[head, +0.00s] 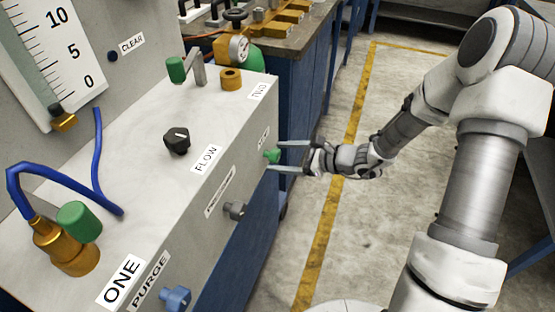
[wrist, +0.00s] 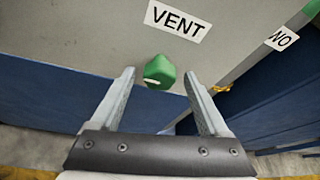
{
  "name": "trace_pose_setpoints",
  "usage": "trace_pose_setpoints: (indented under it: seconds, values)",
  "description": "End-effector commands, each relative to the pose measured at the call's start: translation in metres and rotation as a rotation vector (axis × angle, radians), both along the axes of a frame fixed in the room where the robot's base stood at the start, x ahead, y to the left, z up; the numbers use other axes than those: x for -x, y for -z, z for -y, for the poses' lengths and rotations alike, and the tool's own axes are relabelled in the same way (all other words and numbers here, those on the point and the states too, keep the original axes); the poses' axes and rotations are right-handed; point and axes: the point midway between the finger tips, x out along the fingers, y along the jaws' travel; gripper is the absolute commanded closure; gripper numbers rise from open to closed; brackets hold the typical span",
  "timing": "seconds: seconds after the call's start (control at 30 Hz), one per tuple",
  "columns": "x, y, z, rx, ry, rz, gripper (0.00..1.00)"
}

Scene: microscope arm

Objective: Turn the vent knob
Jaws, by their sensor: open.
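The vent knob (wrist: 159,72) is a small green knob with a pale pointer mark, on the grey box's side face below a VENT label (wrist: 178,20). In the head view the knob (head: 272,156) sits near the far right end of that face. My gripper (wrist: 160,78) is open, with one finger on each side of the knob. In the wrist view gaps show between the knob and both fingers. In the head view my gripper (head: 279,156) reaches in from the right, its fingertips beside the knob. I cannot tell how deep the fingers reach around it.
A black FLOW knob (head: 176,141) and a green-handled valve (head: 177,70) stand on the box top. A grey knob (head: 235,210) and a blue PURGE knob (head: 175,298) share the vent knob's face. Floor (head: 400,65) to the right is clear.

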Motion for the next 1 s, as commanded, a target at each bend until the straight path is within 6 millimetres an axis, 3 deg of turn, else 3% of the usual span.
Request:
trace_pose_setpoints:
  seconds: [0.13,0.47,0.87,0.9,1.0]
  values:
    - [-0.0042,0.0049,-0.0104,-0.002,-0.002,0.0,0.22]
    - [-0.0055,0.0049,-0.0122,-0.001,0.0,-0.001,0.24]
    - [-0.0054,0.0048,-0.0121,-0.001,-0.001,0.0,0.96]
    - [-0.0054,0.0048,-0.0121,-0.001,-0.001,0.0,1.0]
    - [-0.0054,0.0047,-0.012,-0.001,-0.001,-0.001,1.0]
